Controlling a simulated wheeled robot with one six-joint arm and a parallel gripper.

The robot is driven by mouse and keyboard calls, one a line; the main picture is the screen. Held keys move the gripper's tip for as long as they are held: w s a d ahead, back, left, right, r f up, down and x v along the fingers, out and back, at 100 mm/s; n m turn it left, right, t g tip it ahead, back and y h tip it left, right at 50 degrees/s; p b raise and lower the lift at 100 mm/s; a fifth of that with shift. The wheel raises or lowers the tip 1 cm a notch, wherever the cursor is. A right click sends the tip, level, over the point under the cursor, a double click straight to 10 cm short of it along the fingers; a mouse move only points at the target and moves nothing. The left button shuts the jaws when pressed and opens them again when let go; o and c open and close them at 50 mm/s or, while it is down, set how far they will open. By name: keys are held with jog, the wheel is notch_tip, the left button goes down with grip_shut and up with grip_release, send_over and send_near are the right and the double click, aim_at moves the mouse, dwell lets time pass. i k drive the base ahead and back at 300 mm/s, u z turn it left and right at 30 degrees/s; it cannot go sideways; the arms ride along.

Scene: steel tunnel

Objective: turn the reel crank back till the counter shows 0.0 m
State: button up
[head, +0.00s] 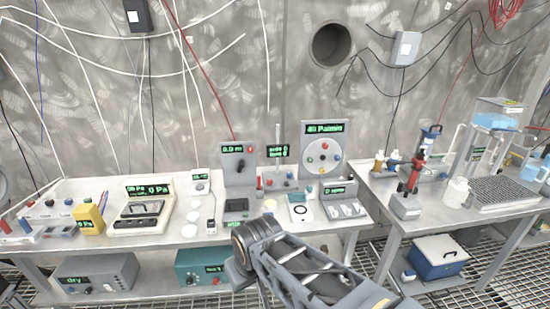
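A grey upright box (238,170) stands at the back of the left bench, near its middle. Its small green display (232,149) seems to read 0.0 m, though the digits are tiny. A red knob sits beside the display. A small dark part below it (241,164) may be the crank; I cannot make out its handle or angle. My arm rises from the bottom of the picture in front of the bench, with a round dark joint near the bench's front edge. My gripper's fingers do not show.
A round dial panel (322,150) stands right of the box. A second bench (440,222) at right holds bottles and a rack. Cables hang on the wall.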

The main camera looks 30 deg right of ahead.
aim_at(242, 163)
jog(key=z, duration=0.1)
jog(key=i, duration=1.3)
jog(key=u, duration=0.6)
